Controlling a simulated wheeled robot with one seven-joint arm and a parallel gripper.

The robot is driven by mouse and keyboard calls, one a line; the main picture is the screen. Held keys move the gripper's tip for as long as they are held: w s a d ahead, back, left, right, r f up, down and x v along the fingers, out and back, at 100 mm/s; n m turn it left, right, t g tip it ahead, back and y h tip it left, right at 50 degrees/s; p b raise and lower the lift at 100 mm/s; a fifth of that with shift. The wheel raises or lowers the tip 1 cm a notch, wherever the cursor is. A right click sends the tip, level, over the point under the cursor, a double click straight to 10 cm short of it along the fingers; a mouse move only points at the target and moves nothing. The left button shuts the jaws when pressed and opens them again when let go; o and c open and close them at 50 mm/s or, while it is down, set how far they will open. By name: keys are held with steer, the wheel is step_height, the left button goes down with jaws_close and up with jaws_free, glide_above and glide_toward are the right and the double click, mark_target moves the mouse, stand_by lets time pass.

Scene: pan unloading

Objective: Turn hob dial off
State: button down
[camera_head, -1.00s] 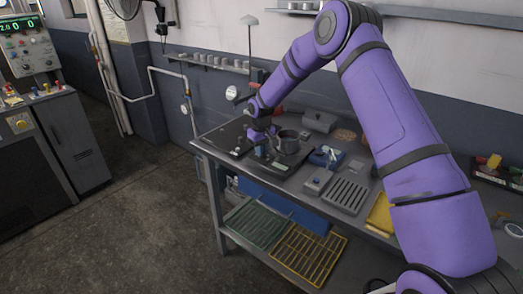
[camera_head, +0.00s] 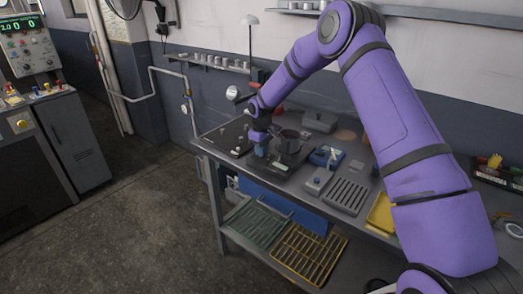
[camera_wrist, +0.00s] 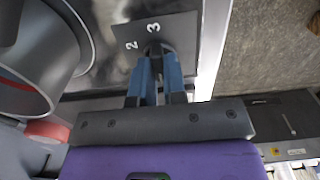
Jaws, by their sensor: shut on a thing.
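The hob dial (camera_wrist: 166,46) shows as a small dark round edge at my fingertips in the wrist view, on a grey plate (camera_wrist: 185,30) marked 2 and 3. My gripper (camera_wrist: 158,62) has its blue fingers shut on the dial and covers most of it. The dial's pointer is hidden, so its setting cannot be read. In the head view my gripper (camera_head: 261,149) points down at the front of the bench, left of the pan (camera_head: 291,137). The pan is close beside my fingers and also fills the left of the wrist view (camera_wrist: 70,45).
The bench (camera_head: 345,225) holds a blue-topped item (camera_head: 325,156), a slotted grey tray (camera_head: 345,196) and a yellow tray (camera_head: 381,213) to the right. A black panel (camera_head: 228,136) lies on the left. The floor in front is clear.

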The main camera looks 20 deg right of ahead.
steer(key=c, duration=1.2)
jaws_free()
step_height(320, 180, up, 11)
steer(key=shift+f, duration=0.1)
